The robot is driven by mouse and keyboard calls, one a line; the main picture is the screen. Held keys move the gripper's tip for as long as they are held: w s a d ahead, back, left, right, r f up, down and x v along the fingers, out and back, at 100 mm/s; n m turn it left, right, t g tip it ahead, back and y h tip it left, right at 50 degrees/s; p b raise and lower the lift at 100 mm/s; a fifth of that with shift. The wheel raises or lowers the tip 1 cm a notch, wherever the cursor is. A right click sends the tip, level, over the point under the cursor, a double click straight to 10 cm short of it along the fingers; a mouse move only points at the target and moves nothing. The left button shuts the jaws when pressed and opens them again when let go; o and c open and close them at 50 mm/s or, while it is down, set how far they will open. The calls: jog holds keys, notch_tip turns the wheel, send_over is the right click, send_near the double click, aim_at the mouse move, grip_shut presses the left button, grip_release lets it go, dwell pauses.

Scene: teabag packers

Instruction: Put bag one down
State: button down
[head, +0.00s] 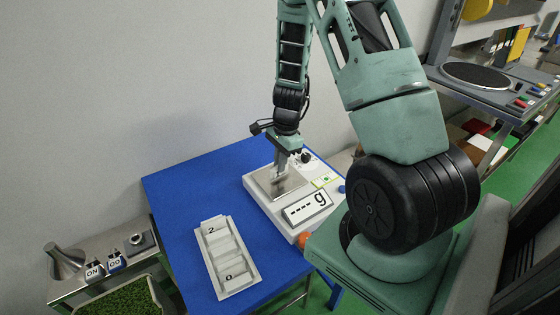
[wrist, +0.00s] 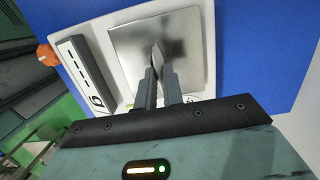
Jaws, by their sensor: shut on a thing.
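My gripper (head: 281,168) points down over the metal pan (head: 268,186) of a white scale (head: 286,222). In the wrist view its fingers (wrist: 159,82) are close together, shut on a thin greyish piece seen edge-on, which I take to be bag one (wrist: 157,58). The bag's tip shows against the pan (wrist: 185,45). I cannot tell whether it touches the pan. The scale's display (head: 307,208) reads dashes and "g"; it also shows in the wrist view.
The scale stands on a blue table (head: 180,210). A white tray (head: 254,268) with numbered compartments lies front left of it. A metal machine with ON buttons (head: 95,270) is at the left, beside green leaves (head: 122,298).

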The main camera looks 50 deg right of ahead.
jog(key=shift+f, duration=0.1)
jog(key=c, duration=1.5)
grip_release()
